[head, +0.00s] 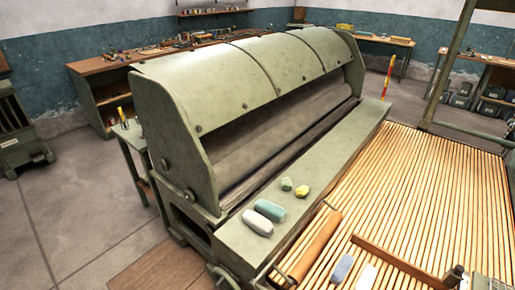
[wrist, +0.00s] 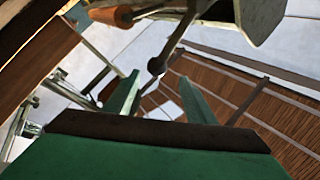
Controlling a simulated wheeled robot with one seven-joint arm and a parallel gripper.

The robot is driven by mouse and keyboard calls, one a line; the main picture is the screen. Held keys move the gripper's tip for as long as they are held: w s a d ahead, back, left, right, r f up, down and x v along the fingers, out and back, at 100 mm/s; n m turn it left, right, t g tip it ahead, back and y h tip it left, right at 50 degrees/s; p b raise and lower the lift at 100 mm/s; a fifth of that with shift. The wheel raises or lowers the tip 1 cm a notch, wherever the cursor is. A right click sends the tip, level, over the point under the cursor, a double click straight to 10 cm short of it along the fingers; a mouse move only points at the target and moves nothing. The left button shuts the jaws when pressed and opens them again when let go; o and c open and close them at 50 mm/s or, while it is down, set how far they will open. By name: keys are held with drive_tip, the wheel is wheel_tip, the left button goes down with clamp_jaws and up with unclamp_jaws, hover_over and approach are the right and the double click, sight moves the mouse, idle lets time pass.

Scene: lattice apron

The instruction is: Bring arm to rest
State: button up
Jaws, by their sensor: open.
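My gripper (wrist: 160,88) shows in the wrist view. Its two green fingers stand apart, with nothing held between them. A dark rod with a round knob (wrist: 156,67) shows beyond the fingertips; I cannot tell how far off it is. The slatted wooden apron (wrist: 255,108) lies to the right in that view, and it also fills the right of the head view (head: 430,185). I cannot make out my gripper in the head view.
A large green machine (head: 215,80) with a curved hood stands in the head view's middle. Its front ledge (head: 325,160) holds a teal block (head: 270,210), a grey block (head: 257,222) and two yellowish lumps (head: 293,187). A blue-grey block (head: 342,268) lies on the slats. Open floor (head: 75,200) is at left.

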drive_tip(key=s+a+r+n+g+y, duration=0.2)
drive_tip(key=s+a+r+n+y, duration=0.15)
drive_tip(key=s, duration=0.55)
drive_tip(key=s+a+r+n+g+y, duration=0.1)
drive_tip(key=s+a+r+n+g, duration=0.1)
drive_tip(key=s+r, duration=0.5)
drive_tip(key=s+a+r+n+g+y, duration=0.1)
drive_tip(key=s+r+n, duration=0.4)
drive_tip(key=r, duration=0.7)
drive_tip(key=shift+s+a+r+g, duration=0.3)
drive_tip(key=shift+s+a+g, duration=0.25)
drive_tip(key=shift+s+g, duration=0.35)
